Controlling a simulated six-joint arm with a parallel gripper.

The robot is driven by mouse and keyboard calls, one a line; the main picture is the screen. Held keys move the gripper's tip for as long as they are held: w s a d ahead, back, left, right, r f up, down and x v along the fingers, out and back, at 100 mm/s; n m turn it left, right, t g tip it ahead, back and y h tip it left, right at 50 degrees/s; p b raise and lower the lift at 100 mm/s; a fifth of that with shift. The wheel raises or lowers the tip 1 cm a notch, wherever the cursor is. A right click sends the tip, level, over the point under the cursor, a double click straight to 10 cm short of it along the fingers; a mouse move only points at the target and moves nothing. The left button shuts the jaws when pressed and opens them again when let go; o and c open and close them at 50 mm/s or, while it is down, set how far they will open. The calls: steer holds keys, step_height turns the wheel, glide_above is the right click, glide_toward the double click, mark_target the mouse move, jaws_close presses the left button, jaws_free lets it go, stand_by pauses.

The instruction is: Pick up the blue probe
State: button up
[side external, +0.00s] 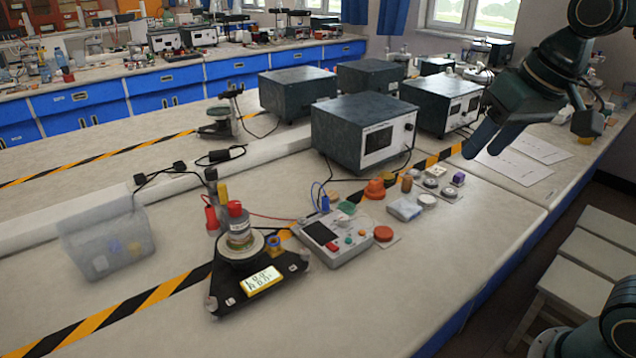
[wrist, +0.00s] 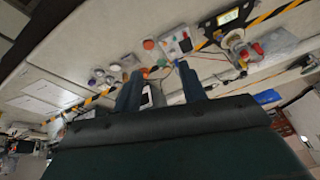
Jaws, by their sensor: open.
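The small blue probe (side external: 325,203) is at the back edge of a white meter box (side external: 352,248) with a dark screen, with a thin blue lead rising beside it. In the wrist view a small blue spot near the meter box may be the probe, but it is too small to be sure. My gripper (side external: 485,148) is open and empty, above the bench at the right, well apart from the probe. Its two fingers also show in the wrist view (wrist: 160,70), spread with a gap between them.
A clear bin (side external: 105,240) is farther left. Large instrument boxes (side external: 362,130) stand behind. Small coloured parts, including an orange one (side external: 375,189), lie between the meter and my gripper.

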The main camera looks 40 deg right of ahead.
steer(key=w+r+m+g, duration=0.15)
steer(key=w+m, duration=0.25)
steer(key=w, duration=0.9)
steer(key=m+g, duration=0.3)
steer(key=m, duration=0.8)
glide_above(326, 196)
step_height(326, 196, down, 20)
steer(key=shift+a+r, duration=0.15)
steer(key=shift+f, duration=4.35)
steer(key=shift+f, duration=0.1)
steer(key=shift+f, duration=2.45)
